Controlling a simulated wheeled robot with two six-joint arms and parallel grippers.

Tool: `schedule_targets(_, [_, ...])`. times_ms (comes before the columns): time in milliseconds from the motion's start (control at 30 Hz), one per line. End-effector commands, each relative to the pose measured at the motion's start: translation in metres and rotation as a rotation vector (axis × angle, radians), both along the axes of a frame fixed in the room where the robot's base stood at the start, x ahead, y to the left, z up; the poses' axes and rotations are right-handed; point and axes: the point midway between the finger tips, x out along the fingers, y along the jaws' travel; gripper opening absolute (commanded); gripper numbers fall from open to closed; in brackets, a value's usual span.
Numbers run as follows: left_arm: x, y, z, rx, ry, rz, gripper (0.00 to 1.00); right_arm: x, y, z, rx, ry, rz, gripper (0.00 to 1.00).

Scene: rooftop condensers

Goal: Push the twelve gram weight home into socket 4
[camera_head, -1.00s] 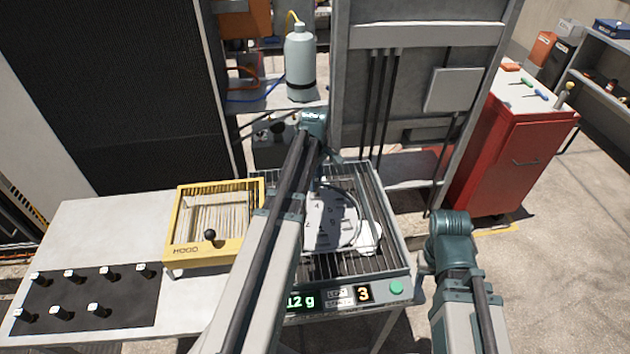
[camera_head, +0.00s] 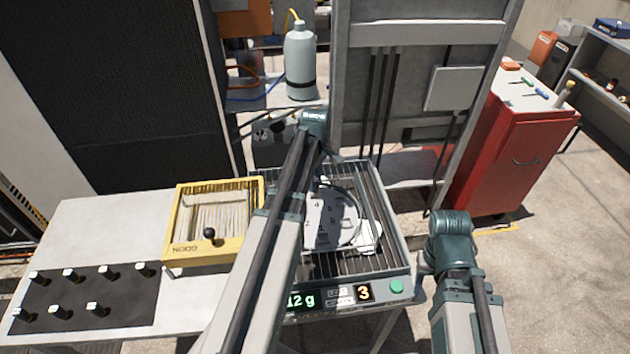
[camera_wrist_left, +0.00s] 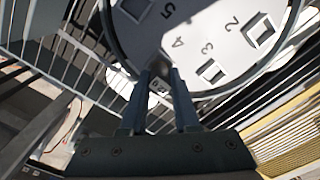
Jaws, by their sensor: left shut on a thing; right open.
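The round grey disc (camera_head: 343,230) lies in the machine, partly hidden by my left arm in the head view. In the left wrist view the disc (camera_wrist_left: 195,22) shows the numbers 2, 3, 4 and 5 beside square sockets. My left gripper (camera_wrist_left: 161,76) is at the disc's rim by the number 4, its two fingers shut on a small grey weight (camera_wrist_left: 157,88). Socket 4 is hidden around the fingertips, so I cannot tell how deep the weight sits. In the head view the left fingers are hidden. My right arm stands right of the machine; its fingers are not visible.
The machine's front panel (camera_head: 330,298) reads "12 g" and "3" and has a green button (camera_head: 397,287). A yellow-framed box (camera_head: 251,246) with a black knob stands left of it. Several small weights stand on a black mat (camera_head: 62,290). A red cabinet (camera_head: 515,150) is at right.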

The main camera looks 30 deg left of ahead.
Motion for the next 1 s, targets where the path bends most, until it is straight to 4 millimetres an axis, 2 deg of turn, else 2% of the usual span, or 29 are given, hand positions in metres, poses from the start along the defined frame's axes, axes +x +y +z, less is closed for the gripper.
schedule_targets(1000, [0.0001, 0.0001, -0.0078, 0.0, 0.0, 0.0, 0.0, 0.0001, 0.0, -0.0077, 0.0, 0.0, 0.0, 0.5])
